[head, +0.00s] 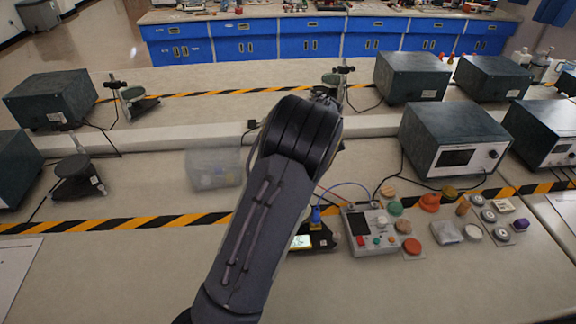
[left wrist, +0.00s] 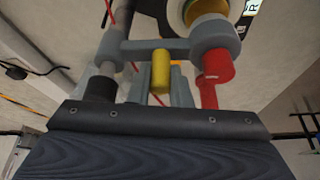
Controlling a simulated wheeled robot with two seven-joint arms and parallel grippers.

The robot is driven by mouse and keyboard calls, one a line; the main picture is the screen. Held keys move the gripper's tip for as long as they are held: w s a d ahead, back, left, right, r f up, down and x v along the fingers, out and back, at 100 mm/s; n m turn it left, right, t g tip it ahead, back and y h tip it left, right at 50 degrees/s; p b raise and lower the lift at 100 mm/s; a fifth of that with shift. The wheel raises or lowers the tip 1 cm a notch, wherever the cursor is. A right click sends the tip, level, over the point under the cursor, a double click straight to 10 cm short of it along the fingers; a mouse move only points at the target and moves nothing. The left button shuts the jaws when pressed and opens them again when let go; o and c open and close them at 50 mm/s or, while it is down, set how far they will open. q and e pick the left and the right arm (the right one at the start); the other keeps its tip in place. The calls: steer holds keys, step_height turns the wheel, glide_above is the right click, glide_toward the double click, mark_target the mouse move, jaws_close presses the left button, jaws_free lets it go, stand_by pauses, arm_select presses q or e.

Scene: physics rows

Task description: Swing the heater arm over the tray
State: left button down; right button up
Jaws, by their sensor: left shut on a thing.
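In the left wrist view a grey bar (left wrist: 130,48) runs across, joined to an upright grey post at the left and a grey round head (left wrist: 212,40) with a red cylinder (left wrist: 217,64) at the right. It looks like the heater arm. My left gripper (left wrist: 160,84) is shut on the yellow peg (left wrist: 160,68) below the bar. A round piece with a pale rim and yellow middle (left wrist: 205,9) shows beyond the head; I cannot tell if it is the tray. In the head view my own arm hides the gripper and most of the heater. My right gripper is not in view.
In the head view a lit display (head: 300,242) shows right of my arm. A control box (head: 370,231) with wires and several coloured pucks stands further right.

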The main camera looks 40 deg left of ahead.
arm_select(q)
steer(key=shift+w+d+n, duration=0.1)
steer(key=shift+d+n, duration=0.05)
steer(key=shift+n, duration=0.25)
stand_by(0.3)
steer(key=c, duration=1.3)
jaws_free()
steer(key=v, duration=0.8)
steer(key=shift+w+b, duration=0.1)
steer(key=shift+b, duration=0.25)
steer(key=shift+f, duration=0.1)
